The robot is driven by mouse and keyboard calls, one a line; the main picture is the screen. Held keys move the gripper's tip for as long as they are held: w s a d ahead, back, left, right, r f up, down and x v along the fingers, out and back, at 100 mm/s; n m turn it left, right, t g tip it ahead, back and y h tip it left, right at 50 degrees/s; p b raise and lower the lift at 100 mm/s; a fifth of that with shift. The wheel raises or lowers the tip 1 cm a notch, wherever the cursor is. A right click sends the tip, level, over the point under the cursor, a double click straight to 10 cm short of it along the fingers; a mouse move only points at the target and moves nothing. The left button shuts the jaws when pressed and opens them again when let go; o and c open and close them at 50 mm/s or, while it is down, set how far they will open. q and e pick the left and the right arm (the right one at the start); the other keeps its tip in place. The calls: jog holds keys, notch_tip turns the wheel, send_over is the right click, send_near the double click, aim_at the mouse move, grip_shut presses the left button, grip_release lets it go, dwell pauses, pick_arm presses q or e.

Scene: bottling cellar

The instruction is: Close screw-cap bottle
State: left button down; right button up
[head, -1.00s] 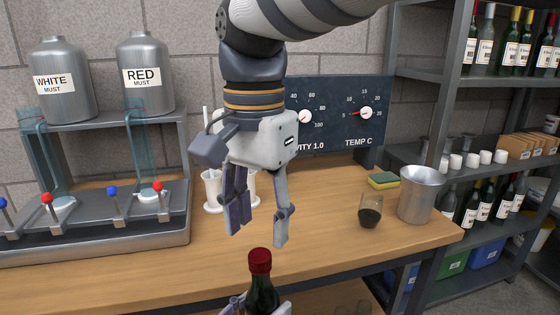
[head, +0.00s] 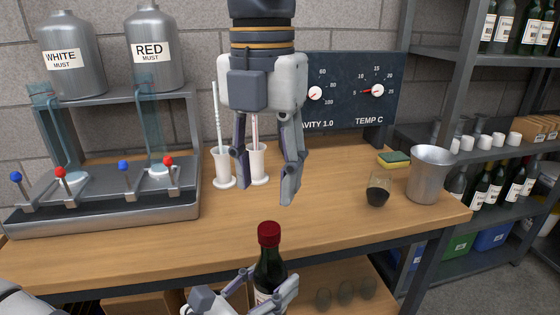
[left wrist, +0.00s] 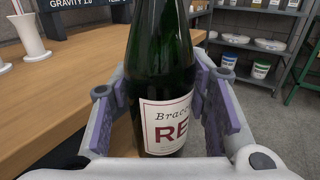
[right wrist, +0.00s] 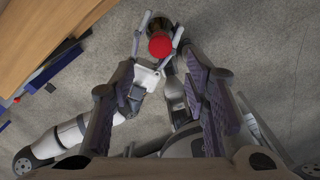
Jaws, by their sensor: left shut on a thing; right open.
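A dark green bottle (head: 268,272) with a red cap (head: 268,233) on its neck stands upright in front of the bench edge. My left gripper (head: 262,296) is shut around the bottle's body. In the left wrist view the bottle (left wrist: 160,50) sits between the finger pads, with part of its white label showing. My right gripper (head: 264,192) hangs above the bench, fingers down, open and empty, above and apart from the cap. In the right wrist view the red cap (right wrist: 160,44) lies beyond the open fingers (right wrist: 168,85).
On the wooden bench (head: 330,215) stand white cylinders (head: 223,168), a glass with dark liquid (head: 378,192), a metal bucket (head: 428,175), a sponge (head: 393,160) and a must dispenser (head: 105,195). A gauge board (head: 350,90) stands behind. Shelves with bottles are at right.

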aim_at(269, 228)
jog(key=shift+r+n, duration=0.15)
jog(key=shift+n, duration=1.05)
notch_tip(269, 228, down, 8)
jog(key=shift+c, duration=0.2)
